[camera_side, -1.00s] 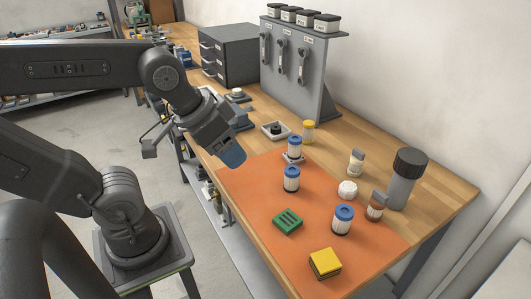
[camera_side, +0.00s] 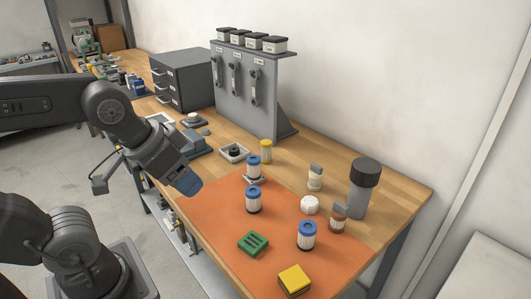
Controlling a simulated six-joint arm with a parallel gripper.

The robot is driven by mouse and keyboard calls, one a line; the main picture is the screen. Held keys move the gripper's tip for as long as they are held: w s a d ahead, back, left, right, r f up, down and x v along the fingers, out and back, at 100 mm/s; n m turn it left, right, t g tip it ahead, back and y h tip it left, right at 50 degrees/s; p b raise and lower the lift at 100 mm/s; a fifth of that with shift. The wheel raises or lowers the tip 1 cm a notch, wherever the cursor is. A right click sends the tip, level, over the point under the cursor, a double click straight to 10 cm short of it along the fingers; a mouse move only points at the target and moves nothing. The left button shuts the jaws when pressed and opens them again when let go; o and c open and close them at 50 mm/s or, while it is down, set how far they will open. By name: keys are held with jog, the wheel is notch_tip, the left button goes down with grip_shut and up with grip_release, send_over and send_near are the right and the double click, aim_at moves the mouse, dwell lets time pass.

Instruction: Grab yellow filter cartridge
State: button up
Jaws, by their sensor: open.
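My gripper (camera_side: 187,183), with a blue end, hangs in the air near the left edge of the mat. It is open, though the gap between its fingers is hard to see from here. It is left of the yellow filter cartridge and clearly apart from it.
Blue-capped cartridges (camera_side: 307,236) stand on the orange mat (camera_side: 215,207), with a green block (camera_side: 253,243) and a yellow block (camera_side: 294,279). A square tray (camera_side: 234,153) sits left of the yellow cartridge. A dark-capped cylinder (camera_side: 363,188) stands right; a grey rack (camera_side: 245,85) stands behind.

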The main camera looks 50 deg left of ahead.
jog(key=shift+o, duration=0.2)
jog(key=w+a+r+n+y, duration=0.1)
jog(key=w+a+r, duration=0.1)
jog(key=w, duration=0.4)
jog(key=w+a+r+n, duration=0.2)
jog(key=w, duration=0.3)
jog(key=n+g+y, duration=0.2)
jog(key=n, duration=0.4)
send_over(266, 142)
jog(key=s+d, duration=0.4)
notch_tip(266, 142, down, 10)
jog(key=shift+g, duration=0.3)
jog(key=x, duration=0.8)
jog(key=shift+w+a+f, duration=0.2)
jog(key=shift+w+a, duration=0.05)
jog(key=shift+a, duration=0.1)
jog(key=shift+x, duration=2.9)
jog(key=shift+w, duration=0.1)
jog(key=shift+c, duration=0.3)
